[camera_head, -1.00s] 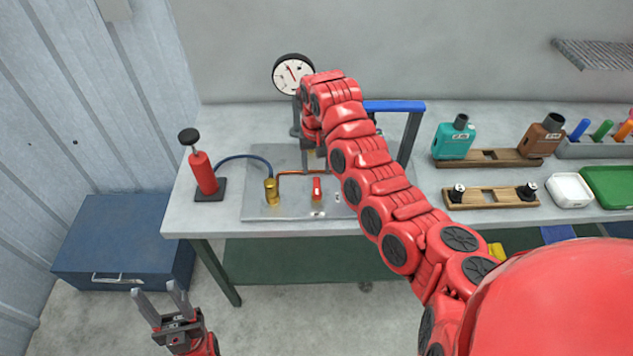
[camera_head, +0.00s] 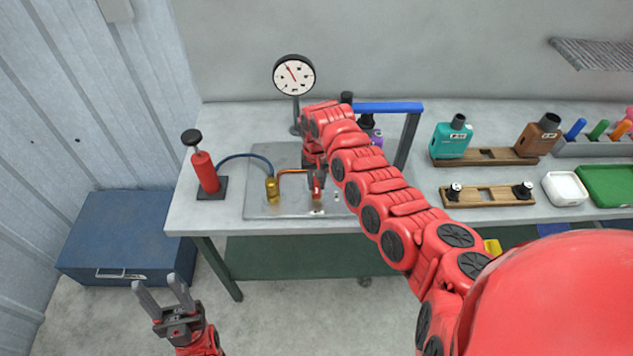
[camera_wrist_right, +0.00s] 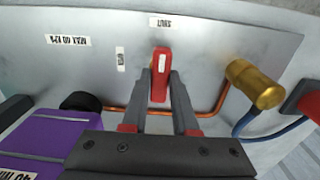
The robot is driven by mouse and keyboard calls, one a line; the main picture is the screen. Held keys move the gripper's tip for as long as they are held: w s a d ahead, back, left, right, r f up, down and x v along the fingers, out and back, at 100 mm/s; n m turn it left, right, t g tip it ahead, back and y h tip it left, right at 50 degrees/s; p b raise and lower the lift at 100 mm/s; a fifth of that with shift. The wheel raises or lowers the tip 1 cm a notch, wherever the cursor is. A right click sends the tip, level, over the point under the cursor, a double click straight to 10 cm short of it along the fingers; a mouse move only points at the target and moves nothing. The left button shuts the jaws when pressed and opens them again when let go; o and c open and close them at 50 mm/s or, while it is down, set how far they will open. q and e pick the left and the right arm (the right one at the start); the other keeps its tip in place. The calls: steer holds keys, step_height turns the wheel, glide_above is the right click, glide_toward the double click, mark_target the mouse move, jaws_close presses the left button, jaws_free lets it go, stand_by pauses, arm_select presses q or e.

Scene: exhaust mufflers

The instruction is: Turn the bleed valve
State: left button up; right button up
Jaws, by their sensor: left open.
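The red bleed valve handle (camera_wrist_right: 161,62) stands on the metal plate (camera_wrist_right: 222,55) in the right wrist view. It points towards an upside-down "SHUT" label (camera_wrist_right: 160,22). My right gripper (camera_wrist_right: 161,78) has one finger on each side of the handle, with the handle filling the gap between the tips. In the head view the right gripper (camera_head: 317,183) is down over the handle and partly hides it. My left gripper (camera_head: 163,292) is open and empty, low at the left, in front of the bench and away from it.
A brass fitting (camera_head: 272,190) with a copper pipe and blue hose is left of the valve. A red hand pump (camera_head: 205,172) stands further left, and a dial gauge (camera_head: 294,76) behind. A blue-topped frame (camera_head: 388,107) and a purple object (camera_wrist_right: 45,140) are close to my right arm.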

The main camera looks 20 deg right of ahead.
jaws_close()
